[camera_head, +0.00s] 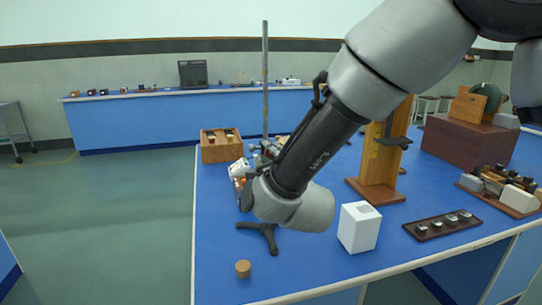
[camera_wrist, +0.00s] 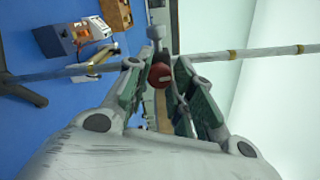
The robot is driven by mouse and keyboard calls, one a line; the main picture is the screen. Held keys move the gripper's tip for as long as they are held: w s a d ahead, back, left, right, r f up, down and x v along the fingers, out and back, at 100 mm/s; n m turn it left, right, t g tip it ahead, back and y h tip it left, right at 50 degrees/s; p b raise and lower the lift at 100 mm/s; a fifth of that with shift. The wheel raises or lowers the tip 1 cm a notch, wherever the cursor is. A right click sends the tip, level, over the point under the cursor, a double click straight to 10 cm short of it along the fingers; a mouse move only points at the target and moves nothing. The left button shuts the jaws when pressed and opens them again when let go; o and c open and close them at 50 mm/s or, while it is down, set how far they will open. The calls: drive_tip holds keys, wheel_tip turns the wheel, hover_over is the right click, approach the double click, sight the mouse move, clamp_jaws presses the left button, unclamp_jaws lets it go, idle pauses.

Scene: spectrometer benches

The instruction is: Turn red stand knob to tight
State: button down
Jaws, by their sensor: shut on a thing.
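The red knob (camera_wrist: 160,76) shows in the wrist view between the fingers of my gripper (camera_wrist: 166,62). The fingers are shut on it, one on each side, and its round face has a light slot-like mark. The grey stand rod (camera_wrist: 270,51) runs across the wrist view beyond the fingers, with brass-coloured bands. In the head view the rod (camera_head: 265,75) stands upright, with a dark tripod base (camera_head: 260,232) on the blue bench. My arm hides the knob and most of my gripper there.
A wooden box (camera_head: 221,153) with small items stands behind the stand. A white block (camera_head: 359,228), a cork-like cylinder (camera_head: 243,269), a wooden stand (camera_head: 376,192) and a dark tray (camera_head: 442,227) are on the bench (camera_head: 300,275). The bench's front left is mostly clear.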

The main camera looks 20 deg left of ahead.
drive_tip(key=c, duration=1.2)
unclamp_jaws()
drive_tip(key=v, duration=1.2)
